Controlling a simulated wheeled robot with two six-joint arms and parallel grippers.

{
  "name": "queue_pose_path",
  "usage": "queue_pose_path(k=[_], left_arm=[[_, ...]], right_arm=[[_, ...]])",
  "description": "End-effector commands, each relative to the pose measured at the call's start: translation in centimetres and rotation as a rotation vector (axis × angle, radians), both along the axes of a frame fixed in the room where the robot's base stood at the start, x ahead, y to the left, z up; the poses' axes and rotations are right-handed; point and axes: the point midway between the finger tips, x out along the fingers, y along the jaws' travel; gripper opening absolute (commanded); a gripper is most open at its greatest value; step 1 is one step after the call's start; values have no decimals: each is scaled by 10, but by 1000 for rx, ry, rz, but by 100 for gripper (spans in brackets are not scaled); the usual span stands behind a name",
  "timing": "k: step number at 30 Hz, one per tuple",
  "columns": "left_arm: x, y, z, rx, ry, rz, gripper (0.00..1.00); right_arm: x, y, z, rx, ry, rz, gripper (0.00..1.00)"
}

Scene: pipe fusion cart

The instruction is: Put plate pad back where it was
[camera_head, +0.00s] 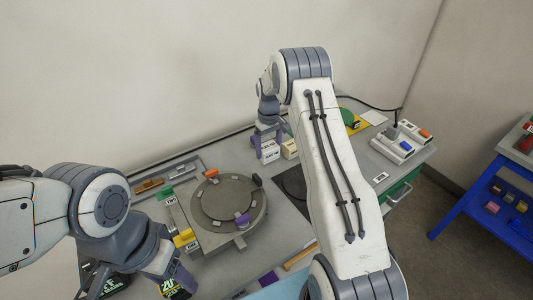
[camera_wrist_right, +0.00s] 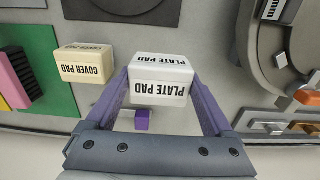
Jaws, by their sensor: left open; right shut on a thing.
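The plate pad (camera_wrist_right: 160,82) is a white block with black lettering. In the right wrist view it sits between the purple fingers of my right gripper (camera_wrist_right: 165,88), which is shut on it. In the head view the plate pad (camera_head: 270,152) shows at the back of the bench, below my right gripper (camera_head: 268,138). I cannot tell whether it touches the bench. The cream cover pad (camera_wrist_right: 86,68) stands beside it, apart from the fingers; it also shows in the head view (camera_head: 290,149). My left gripper (camera_head: 177,277) is open at the front left, its fingers partly cut off.
A round grey fixture (camera_head: 228,205) fills the bench's middle left. A tray (camera_head: 160,181) of small parts lies along the back wall. A small purple block (camera_wrist_right: 142,120) is near the plate pad. A white device (camera_head: 397,146) stands right; a blue cart (camera_head: 490,195) stands beyond.

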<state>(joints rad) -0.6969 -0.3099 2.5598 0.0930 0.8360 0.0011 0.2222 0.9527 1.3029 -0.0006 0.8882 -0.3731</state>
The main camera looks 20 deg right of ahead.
Motion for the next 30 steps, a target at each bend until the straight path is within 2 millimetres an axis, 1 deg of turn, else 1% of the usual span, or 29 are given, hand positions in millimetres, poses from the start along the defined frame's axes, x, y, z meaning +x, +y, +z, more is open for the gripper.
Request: queue_pose_path(k=[1, 5, 9, 12, 15, 20, 24, 25, 26, 30], left_arm=[[0, 0, 3, 0, 0, 0, 62], [0, 0, 7, 0, 0, 0, 62], [0, 0, 18, 0, 0, 1, 62], [0, 0, 21, 0, 0, 1, 62], [0, 0, 21, 0, 0, 1, 62], [0, 0, 20, 0, 0, 1, 62], [0, 0, 16, 0, 0, 1, 62], [0, 0, 16, 0, 0, 1, 62], [0, 0, 17, 0, 0, 1, 62], [0, 0, 17, 0, 0, 1, 62]], right_arm=[[4, 3, -2, 0, 0, 1, 35], [6, 6, -10, 1, 2, 1, 35], [5, 5, -30, 1, 3, 0, 35], [6, 5, -41, 0, 1, 0, 35], [6, 5, -45, 0, 0, 0, 35], [6, 5, -45, 0, -1, 0, 35], [6, 5, -50, 0, 0, 0, 35], [6, 5, -49, 0, -1, 0, 91], [6, 5, -48, 0, -1, 0, 100], [6, 5, -48, 0, 0, 0, 100]])
